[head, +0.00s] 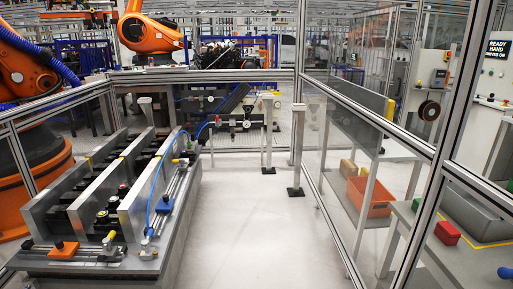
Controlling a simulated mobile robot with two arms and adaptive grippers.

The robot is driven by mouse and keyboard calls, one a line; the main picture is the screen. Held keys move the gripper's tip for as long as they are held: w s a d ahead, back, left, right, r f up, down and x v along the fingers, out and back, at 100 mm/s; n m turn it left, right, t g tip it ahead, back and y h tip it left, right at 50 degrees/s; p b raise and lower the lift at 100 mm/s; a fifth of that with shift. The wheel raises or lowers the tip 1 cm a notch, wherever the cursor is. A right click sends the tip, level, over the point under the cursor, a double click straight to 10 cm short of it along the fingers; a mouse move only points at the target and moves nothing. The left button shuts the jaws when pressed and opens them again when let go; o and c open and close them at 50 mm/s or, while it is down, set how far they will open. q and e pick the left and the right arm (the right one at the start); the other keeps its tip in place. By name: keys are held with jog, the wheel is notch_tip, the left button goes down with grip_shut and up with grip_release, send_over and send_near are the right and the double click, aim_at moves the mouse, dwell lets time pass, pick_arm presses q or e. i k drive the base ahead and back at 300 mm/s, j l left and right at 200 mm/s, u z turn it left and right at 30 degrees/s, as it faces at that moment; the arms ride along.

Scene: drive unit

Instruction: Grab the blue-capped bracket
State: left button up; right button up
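No bracket that I can clearly make out as blue-capped is in view. A small blue block (164,205) sits on a rail at the right side of the metal fixture (128,217) on the left. A blue hose arches over the fixture beside it. Another small blue object (505,272) shows at the lower right edge on a grey table; its shape is too small to tell. Neither of my grippers is in view.
A metal-framed fence with clear panels runs along the right (352,112). Behind it stand an orange bin (370,197) on a shelf and a red block (447,232) on the grey table. Orange robot arms (150,35) stand left and back. The pale floor (250,225) in the middle is clear.

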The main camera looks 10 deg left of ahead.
aim_at(191, 156)
jog(key=i+u, duration=0.35)
jog(key=i, duration=2.8)
jog(key=i+u, duration=0.1)
jog(key=i, duration=0.95)
jog(key=i+l+u, duration=0.15)
jog(key=i+u, duration=0.2)
jog(key=i, duration=0.15)
jog(key=i+l+u, duration=0.75)
jog(key=i, duration=0.2)
